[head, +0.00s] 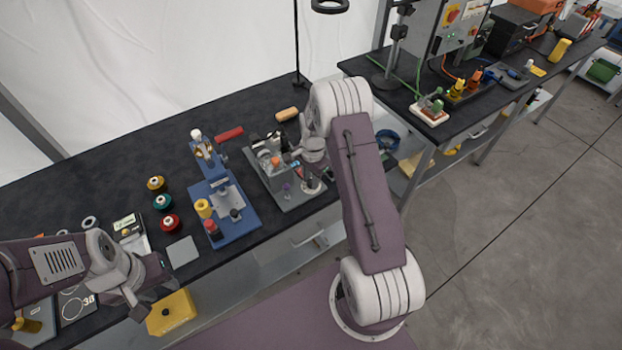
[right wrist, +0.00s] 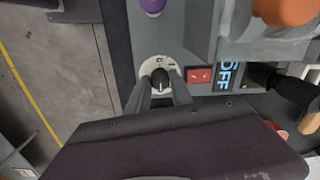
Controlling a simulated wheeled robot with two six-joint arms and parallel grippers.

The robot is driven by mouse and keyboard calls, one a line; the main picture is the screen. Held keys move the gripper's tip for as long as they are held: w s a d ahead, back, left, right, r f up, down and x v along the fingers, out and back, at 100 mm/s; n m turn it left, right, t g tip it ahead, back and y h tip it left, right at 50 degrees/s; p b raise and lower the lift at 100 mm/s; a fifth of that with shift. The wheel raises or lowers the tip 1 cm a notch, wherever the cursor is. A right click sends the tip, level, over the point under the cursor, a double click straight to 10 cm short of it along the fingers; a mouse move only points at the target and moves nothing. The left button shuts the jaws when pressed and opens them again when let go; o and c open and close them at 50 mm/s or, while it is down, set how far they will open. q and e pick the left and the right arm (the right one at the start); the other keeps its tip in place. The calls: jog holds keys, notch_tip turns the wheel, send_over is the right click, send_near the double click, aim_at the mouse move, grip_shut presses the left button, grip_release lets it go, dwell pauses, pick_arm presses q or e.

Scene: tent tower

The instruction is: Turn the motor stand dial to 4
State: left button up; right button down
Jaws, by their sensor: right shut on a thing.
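The motor stand (head: 297,203) is a grey unit on the dark bench, left of my right arm in the head view. In the right wrist view its dial (right wrist: 149,67) is a pale round plate with a black knob (right wrist: 160,77) in the middle. My right gripper (right wrist: 162,92) is shut on the knob, with a finger on each side. The dial marks are too small and partly covered to read. In the head view my right gripper (head: 312,178) is at the stand, partly hidden by the arm. My left gripper (head: 138,306) is over the bench's front left; its jaw opening is unclear.
A red switch (right wrist: 200,76) and a blue "OFF" sign (right wrist: 229,75) sit right of the dial. A blue press stand (head: 238,226) stands left of the motor stand. Several coloured spools are further left. A yellow block (head: 171,313) is beside my left gripper.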

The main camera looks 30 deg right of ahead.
jog(key=shift+w+r, duration=0.15)
jog(key=shift+w, duration=0.05)
dwell(0.3)
jog(key=c, duration=1.2)
grip_release()
jog(key=shift+o, duration=0.3)
jog(key=shift+s, duration=0.1)
notch_tip(320, 180, up, 9)
jog(key=b, duration=0.1)
jog(key=shift+s, duration=0.2)
jog(key=shift+d, duration=0.1)
